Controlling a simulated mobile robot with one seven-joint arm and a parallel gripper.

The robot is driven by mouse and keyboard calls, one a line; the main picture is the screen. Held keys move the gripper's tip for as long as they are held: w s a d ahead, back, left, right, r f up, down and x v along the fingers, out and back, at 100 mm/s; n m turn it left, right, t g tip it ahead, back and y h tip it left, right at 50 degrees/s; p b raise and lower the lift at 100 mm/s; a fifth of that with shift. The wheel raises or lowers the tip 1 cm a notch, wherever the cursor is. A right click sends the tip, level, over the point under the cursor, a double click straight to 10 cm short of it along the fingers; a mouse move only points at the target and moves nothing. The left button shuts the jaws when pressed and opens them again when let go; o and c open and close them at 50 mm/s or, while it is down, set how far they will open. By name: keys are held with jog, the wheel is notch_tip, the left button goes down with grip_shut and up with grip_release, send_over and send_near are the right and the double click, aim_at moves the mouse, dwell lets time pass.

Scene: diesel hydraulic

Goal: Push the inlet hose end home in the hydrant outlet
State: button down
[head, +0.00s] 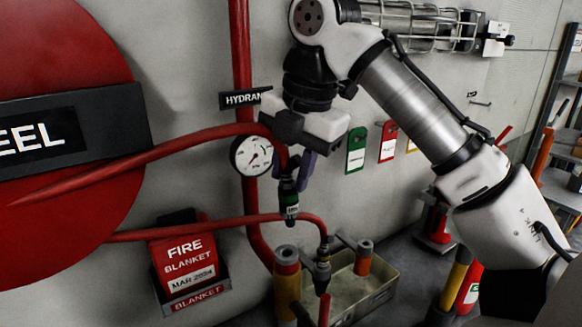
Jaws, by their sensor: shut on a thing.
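My gripper (298,168) is in front of the wall under the HYDRANT sign and points down. It is shut on a hose end, a dark coupling (288,196) with a green band, which hangs about upright below the fingers. A red hose (175,142) runs from the left and bends down to this coupling, partly hidden by the fingers. A second red hose (205,228) runs lower down and bends into another dark coupling (322,264), above a short red pipe. I cannot tell for sure which fitting is the hydrant outlet. The held coupling's lower tip looks free.
A pressure gauge (252,156) and a red vertical pipe (240,60) are close left of my gripper. A fire blanket box (188,262) is at lower left; coloured tags (356,150) hang right.

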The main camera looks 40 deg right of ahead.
aim_at(291, 215)
dwell(0.3)
jog(key=shift+f+t, duration=0.15)
jog(key=shift+t, duration=0.15)
jog(key=shift+f+b, duration=0.25)
jog(key=shift+b, duration=0.15)
jog(key=shift+f+b, duration=0.8)
jog(key=shift+f, duration=1.4)
jog(key=shift+p, duration=1.2)
jog(key=shift+f+b, duration=0.5)
jog(key=shift+f, duration=1)
jog(key=c, duration=1)
grip_release()
jog(key=shift+c, duration=0.2)
jog(key=shift+r, duration=0.1)
